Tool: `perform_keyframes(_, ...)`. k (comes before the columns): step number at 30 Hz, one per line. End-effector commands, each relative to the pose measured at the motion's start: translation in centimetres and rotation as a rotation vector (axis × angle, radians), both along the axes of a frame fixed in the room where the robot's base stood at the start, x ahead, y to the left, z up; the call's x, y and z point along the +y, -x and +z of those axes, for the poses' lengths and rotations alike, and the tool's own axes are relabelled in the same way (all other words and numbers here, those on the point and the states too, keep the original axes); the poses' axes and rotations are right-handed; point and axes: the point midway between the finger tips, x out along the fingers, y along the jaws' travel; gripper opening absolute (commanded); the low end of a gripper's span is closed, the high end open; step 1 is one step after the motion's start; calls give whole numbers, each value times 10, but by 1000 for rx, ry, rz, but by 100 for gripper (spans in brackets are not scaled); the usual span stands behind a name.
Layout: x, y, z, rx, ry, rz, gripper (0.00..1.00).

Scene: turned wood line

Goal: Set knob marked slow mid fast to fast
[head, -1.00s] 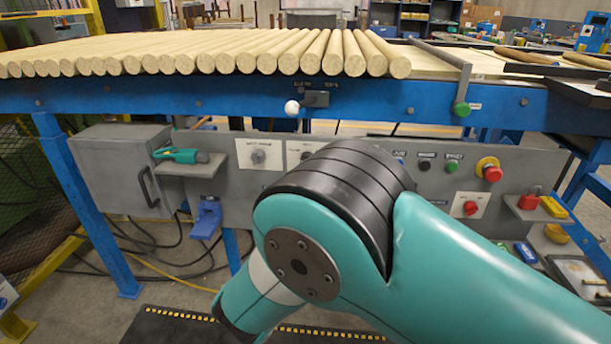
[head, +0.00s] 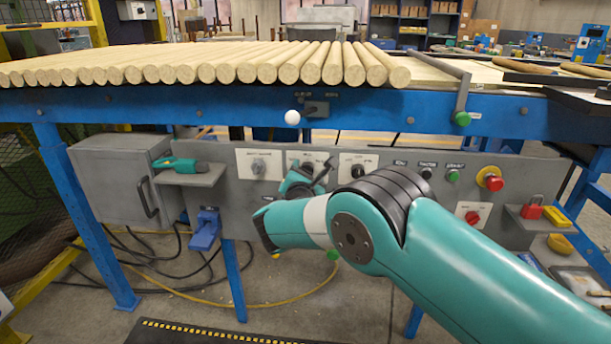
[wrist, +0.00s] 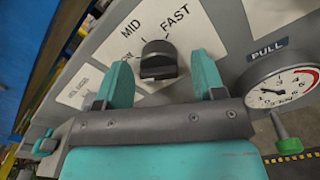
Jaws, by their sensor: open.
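The black knob (wrist: 158,61) sits on a white plate (wrist: 205,32) marked MID and FAST, with a third word partly cut off at the left. Which mark its pointer faces is hard to tell. My gripper (wrist: 160,70) is open in the wrist view. One teal finger is to the left of the knob and one to the right, with gaps visible between them and the knob. In the head view my gripper (head: 307,177) is in front of the middle plate on the grey panel, partly covering it.
A PULL label (wrist: 268,48) and a round gauge (wrist: 283,88) are right of the knob in the wrist view. A red mushroom button (head: 494,184) is farther right. Wooden rods (head: 290,68) lie above.

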Motion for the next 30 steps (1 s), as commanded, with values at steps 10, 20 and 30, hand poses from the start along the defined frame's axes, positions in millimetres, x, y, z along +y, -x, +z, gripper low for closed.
perform_keyframes(10, 0, -4, 0, 0, 1, 1, 63)
perform_keyframes(20, 0, -4, 0, 0, 0, 1, 13)
perform_keyframes(30, 1, -4, -1, -2, -82, 1, 14)
